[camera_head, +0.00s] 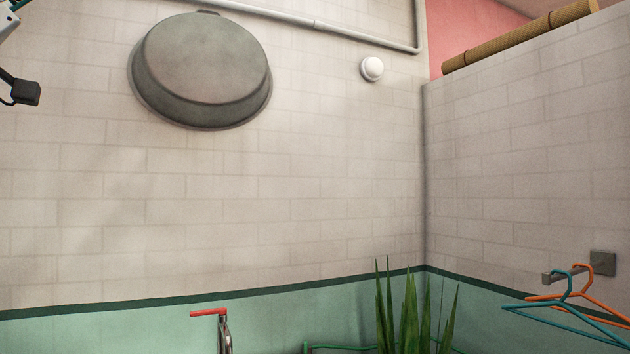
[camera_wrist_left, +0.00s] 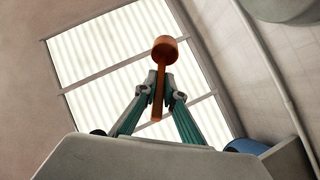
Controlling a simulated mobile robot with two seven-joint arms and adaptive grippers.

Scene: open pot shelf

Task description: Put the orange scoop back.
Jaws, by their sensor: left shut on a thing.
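The orange scoop (camera_wrist_left: 165,50) is in the left wrist view, with its cup beyond the fingertips and its handle running back between the fingers. My left gripper (camera_wrist_left: 159,92) is shut on the handle and holds the scoop up in front of a bright window. In the head view only a piece of my left arm shows at the top left corner; the scoop does not show there. My right gripper is in neither view. No scoop holder or pot shelf can be made out for certain.
A grey metal tub (camera_head: 200,70) hangs on the brick wall. A red-handled tap (camera_head: 210,313), plant leaves (camera_head: 410,315) and a green rail (camera_head: 340,348) show low down. Hangers (camera_head: 570,300) hang from a hook at right.

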